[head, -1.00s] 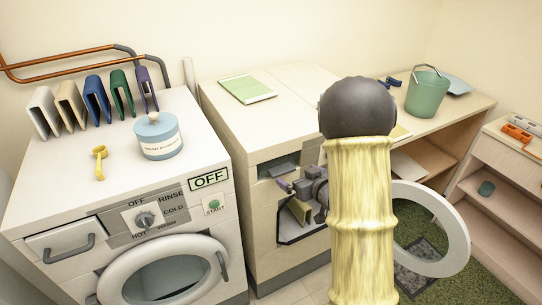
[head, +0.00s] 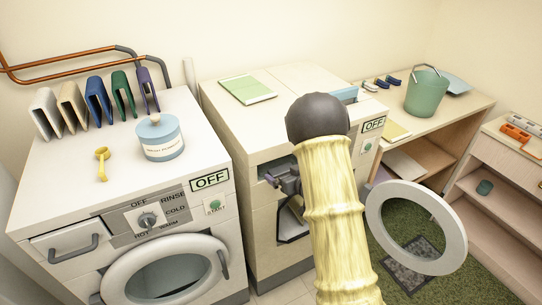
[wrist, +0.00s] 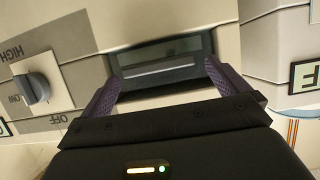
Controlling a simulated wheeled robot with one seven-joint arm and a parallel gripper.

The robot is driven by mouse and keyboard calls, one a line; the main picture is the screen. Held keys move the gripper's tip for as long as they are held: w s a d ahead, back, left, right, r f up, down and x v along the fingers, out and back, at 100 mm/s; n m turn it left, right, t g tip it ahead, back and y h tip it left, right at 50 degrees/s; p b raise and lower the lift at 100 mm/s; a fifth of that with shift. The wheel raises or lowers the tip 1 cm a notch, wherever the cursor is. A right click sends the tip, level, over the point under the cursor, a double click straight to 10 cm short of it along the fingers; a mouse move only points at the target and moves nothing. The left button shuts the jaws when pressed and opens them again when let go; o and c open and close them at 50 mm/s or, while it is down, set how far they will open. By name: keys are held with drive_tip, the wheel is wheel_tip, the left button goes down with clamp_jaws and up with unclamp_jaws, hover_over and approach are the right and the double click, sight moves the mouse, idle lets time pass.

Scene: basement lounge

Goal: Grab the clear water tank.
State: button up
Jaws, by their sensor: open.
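The dryer (head: 262,132) has a recessed slot high on its front left. A dark, glassy block that looks like the front of the water tank (wrist: 160,66) sits in this slot in the wrist view. In the head view the slot's dark face (head: 278,168) is partly covered by my gripper (head: 272,180). In the wrist view my gripper (wrist: 160,82) is open and empty, its purple fingers pointing at the slot, one near each side. I cannot tell whether they touch the tank. The rest of the tank is hidden inside the dryer.
A dial (wrist: 32,88) is left of the slot in the wrist view. The dryer's round door (head: 418,228) stands open to the right of my arm. The washer (head: 120,210) stands close on the left. A green bucket (head: 426,93) is on the right-hand table.

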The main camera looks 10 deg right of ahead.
drive_tip(key=shift+x, duration=0.95)
drive_tip(key=shift+r, duration=0.1)
drive_tip(key=c, duration=1.3)
